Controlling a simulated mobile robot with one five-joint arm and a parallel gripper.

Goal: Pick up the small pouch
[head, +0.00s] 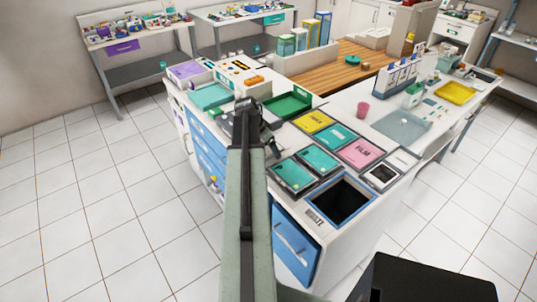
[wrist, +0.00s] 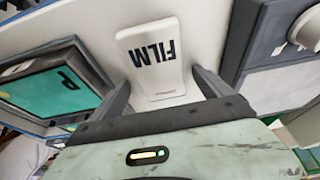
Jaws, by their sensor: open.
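A small white pouch (wrist: 155,75) marked FILM in dark letters shows in the middle of the wrist view, upside down, on a pale surface. My gripper (wrist: 162,80) is open, with one finger on each side of the pouch. In the head view my arm reaches over the white counter (head: 345,215), and I cannot make out the pouch there.
In the wrist view a dark-framed teal panel (wrist: 45,92) lies to the left and a grey device (wrist: 270,75) to the right. In the head view a green tray (head: 288,105), a pink FILM panel (head: 361,153) and a dark waste opening (head: 342,201) are on the counter.

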